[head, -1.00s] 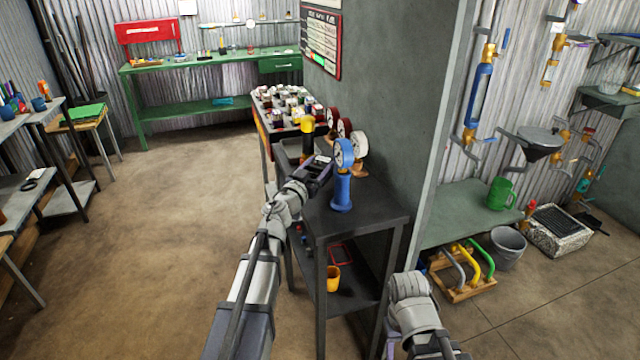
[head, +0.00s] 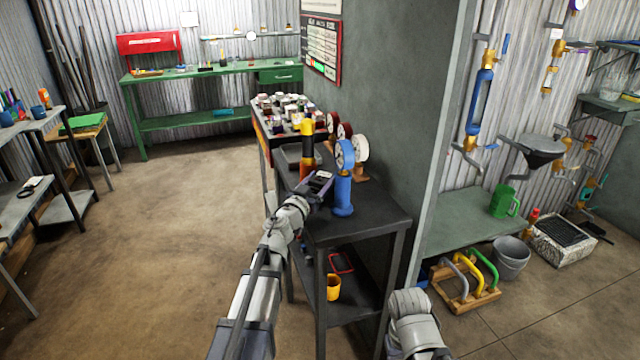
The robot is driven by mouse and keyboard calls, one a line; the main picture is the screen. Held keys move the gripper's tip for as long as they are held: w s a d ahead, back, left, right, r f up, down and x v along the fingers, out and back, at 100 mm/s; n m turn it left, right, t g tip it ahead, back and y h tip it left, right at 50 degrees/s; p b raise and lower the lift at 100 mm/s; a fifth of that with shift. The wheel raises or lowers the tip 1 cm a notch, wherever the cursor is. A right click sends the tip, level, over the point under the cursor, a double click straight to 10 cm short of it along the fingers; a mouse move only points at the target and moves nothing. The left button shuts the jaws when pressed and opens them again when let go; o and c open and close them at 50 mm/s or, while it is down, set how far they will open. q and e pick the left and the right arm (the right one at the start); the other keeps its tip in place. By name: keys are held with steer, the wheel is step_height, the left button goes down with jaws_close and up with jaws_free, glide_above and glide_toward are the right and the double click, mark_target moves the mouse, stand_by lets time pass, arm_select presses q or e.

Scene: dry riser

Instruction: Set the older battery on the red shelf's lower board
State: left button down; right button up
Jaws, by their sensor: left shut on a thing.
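My left gripper (head: 322,181) is shut on a small dark block with a pale label, which looks like a battery (head: 319,175). It is held over the top of the dark two-level stand, just left of the blue gauge. The block is small and partly covered by the jaws, so I cannot read its label or tell its age. A red wall unit (head: 152,43) hangs above the far green bench; I cannot make out a red shelf with a lower board. My right arm shows at the bottom, its gripper out of view.
The dark stand (head: 385,222) bears a blue gauge (head: 344,185), other gauges and a yellow-black cylinder (head: 307,130). An orange cup (head: 333,288) is on its lower board. A crowded rack (head: 262,140) is behind it. Open floor (head: 180,220) lies left.

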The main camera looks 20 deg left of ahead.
arm_select(q)
steer(key=shift+f, duration=0.2)
steer(key=shift+c, duration=0.4)
jaws_free()
steer(key=shift+r, duration=0.1)
